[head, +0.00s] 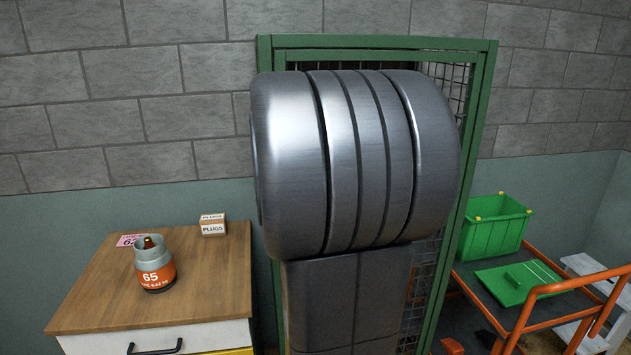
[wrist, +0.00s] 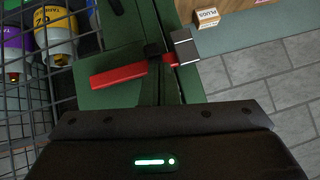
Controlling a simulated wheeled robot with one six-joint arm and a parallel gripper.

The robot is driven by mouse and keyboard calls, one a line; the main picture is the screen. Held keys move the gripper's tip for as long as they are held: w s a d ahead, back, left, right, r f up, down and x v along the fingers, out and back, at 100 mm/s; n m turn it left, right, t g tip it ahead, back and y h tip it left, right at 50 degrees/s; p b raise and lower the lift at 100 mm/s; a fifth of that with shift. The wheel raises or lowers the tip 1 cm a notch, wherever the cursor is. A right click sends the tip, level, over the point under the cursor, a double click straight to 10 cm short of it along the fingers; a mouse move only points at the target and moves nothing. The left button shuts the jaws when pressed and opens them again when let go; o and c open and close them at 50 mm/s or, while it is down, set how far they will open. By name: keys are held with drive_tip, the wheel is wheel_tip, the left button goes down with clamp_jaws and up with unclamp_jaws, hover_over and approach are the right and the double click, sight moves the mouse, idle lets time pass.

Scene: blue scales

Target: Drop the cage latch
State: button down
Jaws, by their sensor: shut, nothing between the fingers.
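The cage latch (wrist: 118,76) is a red bar on the green cage frame in the upper middle of the wrist view. It lies slightly tilted, with a black pivot piece (wrist: 153,53) near its right end. My gripper (wrist: 160,118) shows as a dark body with a green light along the bottom, apart from the latch in the picture. It is shut and holds nothing; its fingertips are not clearly visible. In the head view my arm hides the latch and most of the cage (head: 477,150).
Several cylinders (wrist: 58,35) stand behind the wire mesh. A wooden-topped cabinet (head: 95,300) at left holds a gas cylinder (head: 155,270) and a PLUGS box (head: 212,225). An orange trolley (head: 530,310) with a green crate (head: 493,235) stands at right.

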drive_tip(key=shift+s+f, duration=0.1)
drive_tip(key=shift+f, duration=0.1)
drive_tip(key=s+d+r, duration=0.1)
drive_tip(key=s+r, duration=0.2)
drive_tip(key=r, duration=0.2)
drive_tip(key=s+d+r+p, duration=0.1)
drive_tip(key=s+r, duration=0.2)
drive_tip(key=r, duration=0.3)
drive_tip(key=shift+s+r, duration=0.25)
drive_tip(key=shift+s, duration=0.05)
drive_tip(key=shift+w+f, duration=0.1)
